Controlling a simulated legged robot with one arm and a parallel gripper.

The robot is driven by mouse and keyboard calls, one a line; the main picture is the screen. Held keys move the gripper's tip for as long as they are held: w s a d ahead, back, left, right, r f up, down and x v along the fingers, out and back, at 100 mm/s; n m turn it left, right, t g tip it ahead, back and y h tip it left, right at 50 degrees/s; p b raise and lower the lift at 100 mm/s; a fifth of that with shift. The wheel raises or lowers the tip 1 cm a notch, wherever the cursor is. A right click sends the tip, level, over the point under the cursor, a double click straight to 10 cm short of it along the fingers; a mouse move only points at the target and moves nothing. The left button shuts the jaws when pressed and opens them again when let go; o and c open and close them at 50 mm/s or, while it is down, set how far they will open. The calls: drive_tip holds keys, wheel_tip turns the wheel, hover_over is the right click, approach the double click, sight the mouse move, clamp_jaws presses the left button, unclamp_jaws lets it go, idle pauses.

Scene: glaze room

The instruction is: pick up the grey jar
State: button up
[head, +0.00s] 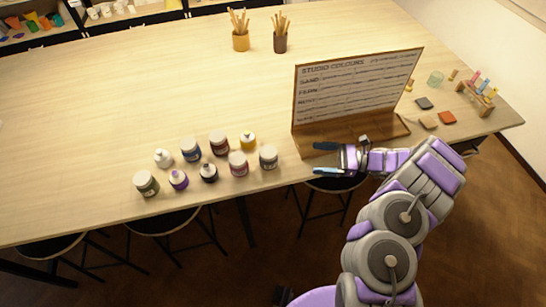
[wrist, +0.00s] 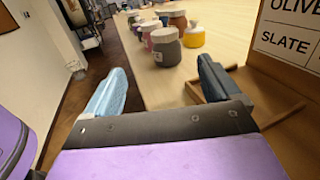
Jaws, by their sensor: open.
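The grey jar (head: 268,157), with a pale lid, stands upright at the right end of a cluster of jars near the table's front edge. In the wrist view the grey jar (wrist: 166,50) is the nearest jar, ahead and between my finger lines. My gripper (head: 315,158) is open and empty to the right of the jar, with its fingers pointing left towards it and a clear gap between. The wrist view shows both blue fingers of the gripper (wrist: 160,68) spread apart, one on each side.
A pink-red jar (head: 238,164) and a yellow jar (head: 248,141) stand close to the grey jar's left. Several other jars stand further left. A wooden stand with a "Studio Colours" board (head: 355,90) is just behind my gripper. The table (head: 120,100) is clear behind the jars.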

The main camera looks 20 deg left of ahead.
drive_tip(key=shift+w+d+f, duration=0.1)
drive_tip(key=shift+d+f, duration=0.05)
drive_tip(key=shift+f, duration=0.2)
drive_tip(key=b, duration=0.1)
approach(262, 153)
drive_tip(key=shift+w+a+f, duration=0.2)
drive_tip(key=shift+a+f, duration=0.35)
drive_tip(key=shift+f, duration=0.25)
drive_tip(key=shift+s+a+r, duration=0.3)
drive_tip(key=shift+s+a, duration=0.05)
drive_tip(key=shift+a, duration=0.3)
drive_tip(key=x, duration=0.2)
drive_tip(key=b+x, duration=0.1)
drive_tip(key=x, duration=0.3)
drive_tip(key=shift+w+a, duration=0.25)
drive_tip(key=shift+a, duration=0.15)
drive_tip(key=shift+s+a+b, duration=0.1)
drive_tip(key=shift+a+b, duration=0.1)
drive_tip(key=shift+b, duration=0.15)
drive_tip(key=shift+d+r, duration=0.25)
drive_tip(key=shift+d, duration=0.05)
drive_tip(key=shift+a+f, duration=0.15)
drive_tip(key=shift+a, duration=0.4)
drive_tip(key=c, duration=0.4)
drive_tip(key=shift+a, duration=0.2)
drive_tip(key=c, duration=0.3)
drive_tip(key=shift+d, duration=0.5)
drive_tip(key=c, duration=0.5)
drive_tip(key=shift+d, duration=0.1)
drive_tip(key=shift+c, duration=0.5)
